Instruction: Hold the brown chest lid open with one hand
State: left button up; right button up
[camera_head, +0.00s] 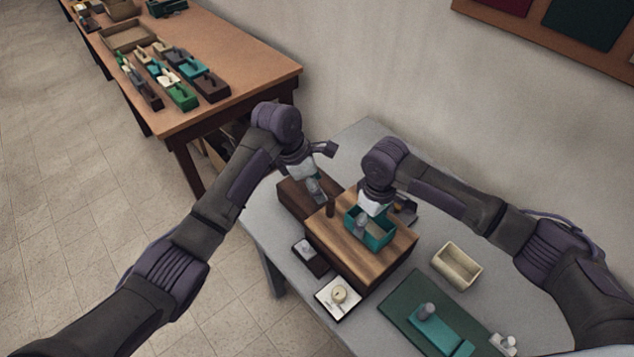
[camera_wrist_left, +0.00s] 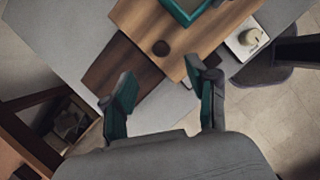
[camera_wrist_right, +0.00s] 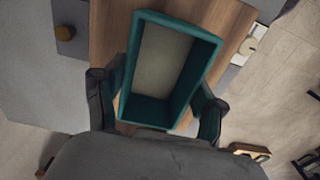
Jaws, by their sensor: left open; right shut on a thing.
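The brown chest (camera_head: 318,240) stands on the grey table, with a flat light-wood top and dark sides. The top looks lying flat. A darker brown block or section (camera_wrist_left: 120,68) adjoins that side; I cannot tell whether it belongs to the chest. My left gripper (camera_wrist_left: 162,100) is open and empty above this darker part, near the knob. My right gripper (camera_wrist_right: 157,105) is shut on an empty teal open box (camera_wrist_right: 150,18) at the chest's top.
A cream open box (camera_head: 457,266), a green mat (camera_head: 400,306) with a teal lidded piece (camera_head: 445,335), and a white tile with a round knob (camera_head: 338,298) lie on the grey table (camera_head: 265,215). A wooden table (camera_head: 240,62) with several small boxes stands at back left.

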aim_at(331, 205)
pick_arm(q)
jog(key=x, duration=0.9)
jog(key=shift+s+d+f, duration=0.15)
jog(key=shift+d+f, duration=0.05)
jog(key=shift+f, duration=0.15)
grip_shut()
jog(key=shift+o, duration=0.4)
grip_release()
